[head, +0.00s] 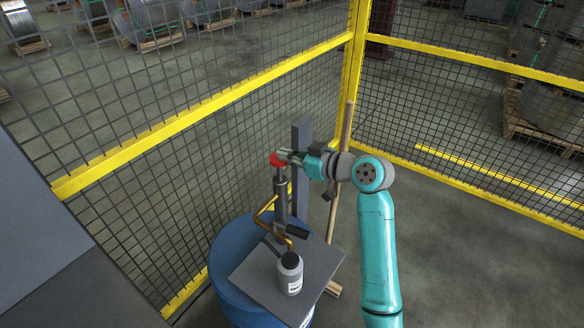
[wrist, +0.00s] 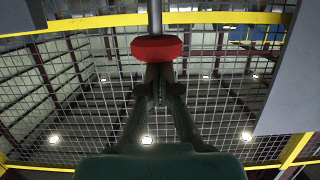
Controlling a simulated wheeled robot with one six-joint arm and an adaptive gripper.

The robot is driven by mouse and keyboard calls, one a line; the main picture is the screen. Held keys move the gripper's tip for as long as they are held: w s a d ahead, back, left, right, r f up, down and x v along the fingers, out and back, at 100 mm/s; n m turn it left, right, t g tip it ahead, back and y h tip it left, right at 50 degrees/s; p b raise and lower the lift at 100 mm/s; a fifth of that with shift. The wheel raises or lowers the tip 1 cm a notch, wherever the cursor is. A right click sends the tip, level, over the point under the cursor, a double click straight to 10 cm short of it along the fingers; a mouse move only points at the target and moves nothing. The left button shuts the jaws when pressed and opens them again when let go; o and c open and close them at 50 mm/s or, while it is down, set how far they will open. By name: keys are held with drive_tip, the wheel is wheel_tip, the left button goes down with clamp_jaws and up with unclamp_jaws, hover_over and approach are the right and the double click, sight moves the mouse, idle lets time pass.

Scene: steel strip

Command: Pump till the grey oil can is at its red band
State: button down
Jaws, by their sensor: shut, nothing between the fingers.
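The grey oil can (head: 290,276) with a black top stands upright on a dark plate (head: 262,274) over the blue drum (head: 232,290). A white label shows on its side; I cannot make out a red band or the oil level. The pump (head: 281,200) rises behind the can, with a brass spout pipe (head: 264,212) bending down toward it. The pump's red knob (head: 275,159) is at the top. My gripper (head: 284,156) is shut with its fingertips at the knob. In the wrist view the closed fingers (wrist: 158,72) are against or just beside the red knob (wrist: 157,48).
A grey upright post (head: 302,140) stands just behind the pump, and a wooden pole (head: 344,150) leans to its right. Yellow-framed mesh fencing (head: 220,107) encloses the corner. Open floor lies right of the drum.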

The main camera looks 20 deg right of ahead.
drive_tip(key=v, duration=0.9)
drive_tip(key=shift+s+d, duration=0.15)
drive_tip(key=shift+s, duration=0.1)
drive_tip(key=shift+f, duration=0.1)
drive_tip(key=s+a+f+m+t+h, duration=0.15)
drive_tip(key=s+f+m+h, duration=0.25)
drive_tip(key=s+f, duration=0.6)
drive_tip(key=s+a+f+m+h, duration=0.3)
drive_tip(key=s+f, duration=0.4)
drive_tip(key=f, duration=0.6)
drive_tip(key=s+f+m+h, duration=0.2)
drive_tip(key=s, duration=1.4)
drive_tip(key=s+r+n, duration=0.1)
drive_tip(key=s+r, duration=0.2)
drive_tip(key=s, duration=0.3)
drive_tip(key=s+r+t, duration=0.1)
drive_tip(key=s+r, duration=0.2)
drive_tip(key=s, duration=0.4)
drive_tip(key=shift+a+r+n, duration=0.3)
drive_tip(key=shift+a+n, duration=0.1)
